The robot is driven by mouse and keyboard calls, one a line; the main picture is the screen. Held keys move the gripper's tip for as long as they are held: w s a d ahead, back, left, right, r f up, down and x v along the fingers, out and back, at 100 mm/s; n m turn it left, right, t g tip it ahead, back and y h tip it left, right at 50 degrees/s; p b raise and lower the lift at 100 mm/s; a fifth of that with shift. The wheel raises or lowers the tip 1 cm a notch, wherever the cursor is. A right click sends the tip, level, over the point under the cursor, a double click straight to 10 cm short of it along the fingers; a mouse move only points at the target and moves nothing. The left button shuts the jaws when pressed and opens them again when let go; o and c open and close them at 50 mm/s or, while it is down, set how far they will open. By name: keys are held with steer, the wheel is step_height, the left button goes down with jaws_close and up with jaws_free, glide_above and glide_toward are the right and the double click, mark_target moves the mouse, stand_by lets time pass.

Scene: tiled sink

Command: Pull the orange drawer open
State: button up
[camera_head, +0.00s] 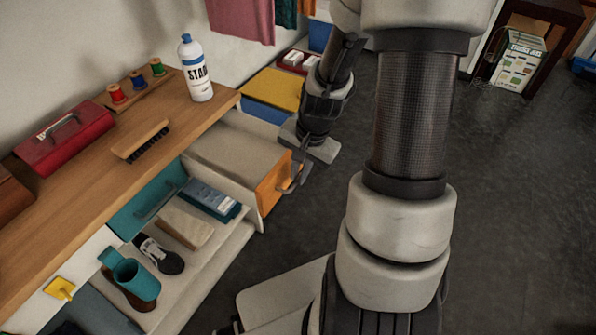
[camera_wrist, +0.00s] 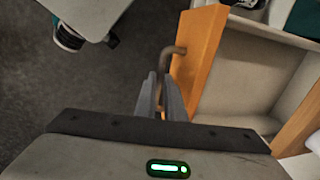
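The orange drawer front (camera_head: 272,185) stands well out from the cabinet, and the drawer's pale inside shows empty behind it. In the wrist view the orange front (camera_wrist: 197,58) is to the right of my fingers, with the open drawer box beyond it. A dark curved handle (camera_wrist: 166,57) sticks out from the front; it also shows in the head view (camera_head: 296,181). My gripper (camera_wrist: 162,88) has its two fingers close together around the handle bar. In the head view my gripper (camera_head: 303,160) is at the handle, its fingertips small and partly unclear.
The wooden counter (camera_head: 80,190) carries a white bottle (camera_head: 196,70), a brush (camera_head: 141,140) and a red toolbox (camera_head: 65,138).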

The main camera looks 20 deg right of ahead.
steer(key=shift+o, duration=0.7)
step_height(320, 180, up, 17)
steer(key=s+d+p, duration=0.2)
steer(key=p, duration=0.2)
steer(key=shift+s, duration=0.3)
steer(key=shift+r, duration=0.1)
